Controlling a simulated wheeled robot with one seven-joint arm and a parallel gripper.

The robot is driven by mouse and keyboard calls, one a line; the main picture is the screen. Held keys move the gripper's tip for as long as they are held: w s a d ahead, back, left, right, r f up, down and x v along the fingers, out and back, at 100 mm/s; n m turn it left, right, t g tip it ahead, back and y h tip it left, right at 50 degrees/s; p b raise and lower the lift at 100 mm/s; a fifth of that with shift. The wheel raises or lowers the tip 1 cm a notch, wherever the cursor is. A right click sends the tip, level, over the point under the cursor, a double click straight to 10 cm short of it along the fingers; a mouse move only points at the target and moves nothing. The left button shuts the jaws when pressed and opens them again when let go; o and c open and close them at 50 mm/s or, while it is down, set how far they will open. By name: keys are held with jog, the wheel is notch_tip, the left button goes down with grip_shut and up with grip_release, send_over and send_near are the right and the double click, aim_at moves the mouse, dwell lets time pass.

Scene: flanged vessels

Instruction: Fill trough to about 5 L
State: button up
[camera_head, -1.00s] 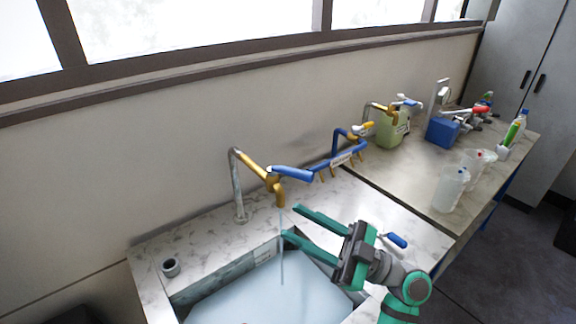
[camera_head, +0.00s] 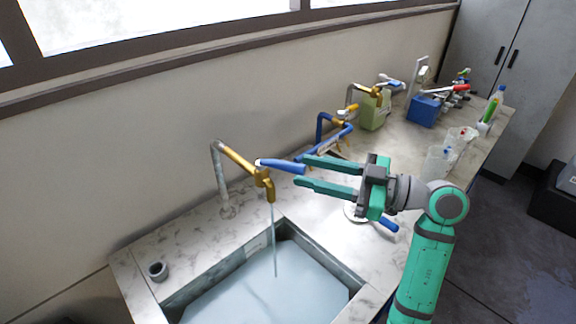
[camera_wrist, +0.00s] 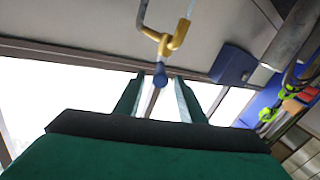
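The trough (camera_head: 348,275) is a sunken basin in the marble-look counter, with pale blue water (camera_head: 265,292) in it. A brass tap (camera_head: 263,178) on a grey pipe stands over its back edge, and a thin stream (camera_head: 275,240) runs from it into the water. In the wrist view the blue lever (camera_wrist: 160,77) shows between the fingers with gaps on both sides. I see no level marks on the trough.
A green container (camera_head: 374,110), a blue box (camera_head: 424,110) and clear beakers (camera_head: 437,162) stand farther right. A blue-handled item (camera_head: 387,224) lies below my gripper.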

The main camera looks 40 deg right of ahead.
aim_at(278, 164)
jog(key=shift+x, duration=2.7)
jog(key=shift+c, duration=0.2)
grip_shut()
